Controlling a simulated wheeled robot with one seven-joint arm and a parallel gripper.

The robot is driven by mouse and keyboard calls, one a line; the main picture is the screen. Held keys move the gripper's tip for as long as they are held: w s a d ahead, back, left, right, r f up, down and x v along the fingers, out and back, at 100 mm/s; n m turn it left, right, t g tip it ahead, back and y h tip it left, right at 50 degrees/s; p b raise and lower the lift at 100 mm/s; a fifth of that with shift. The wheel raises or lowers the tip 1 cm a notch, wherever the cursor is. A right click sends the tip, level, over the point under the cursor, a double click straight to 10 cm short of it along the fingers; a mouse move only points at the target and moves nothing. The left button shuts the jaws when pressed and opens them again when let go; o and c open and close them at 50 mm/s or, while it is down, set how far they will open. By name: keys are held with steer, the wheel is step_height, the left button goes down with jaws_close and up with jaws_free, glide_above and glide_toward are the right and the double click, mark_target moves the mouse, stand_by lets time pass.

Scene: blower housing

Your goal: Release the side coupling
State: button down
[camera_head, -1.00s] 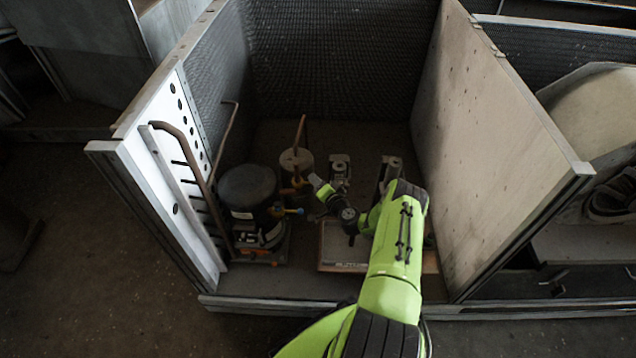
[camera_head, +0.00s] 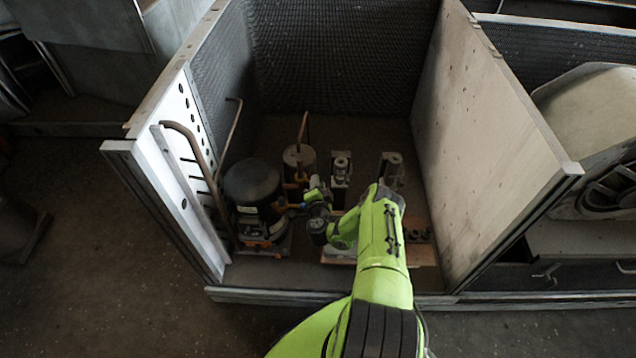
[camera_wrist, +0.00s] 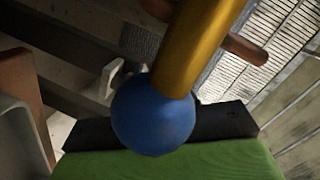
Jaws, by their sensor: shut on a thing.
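The side coupling shows in the wrist view as a yellow rod (camera_wrist: 200,45) ending in a round blue knob (camera_wrist: 152,115). The knob sits against the black pad of my gripper, with its green body below. In the head view my gripper (camera_head: 300,206) reaches left to the side of a black-domed compressor (camera_head: 250,182), where the coupling is. It is shut on the blue knob. The grip itself is partly hidden, and the knob is hard to make out in the head view.
A grey canister (camera_head: 298,158) with a copper pipe stands behind my gripper. A tall bent pipe (camera_head: 200,165) runs along the white perforated panel (camera_head: 178,187) at left. A pale wall (camera_head: 480,140) closes the right side. Small fittings (camera_head: 341,167) stand behind my arm.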

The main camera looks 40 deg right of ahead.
steer(key=shift+s+a+f+m+g+h, duration=0.2)
steer(key=shift+a+m+g+h, duration=0.1)
steer(key=shift+g+h, duration=0.1)
steer(key=c, duration=1.1)
jaws_free()
steer(key=shift+o, duration=0.9)
steer(key=shift+r, duration=0.1)
steer(key=p+v, duration=0.9)
steer(key=v, duration=0.6)
steer(key=shift+s+a+p, duration=0.2)
steer(key=shift+s+p, duration=0.1)
steer(key=shift+p, duration=0.1)
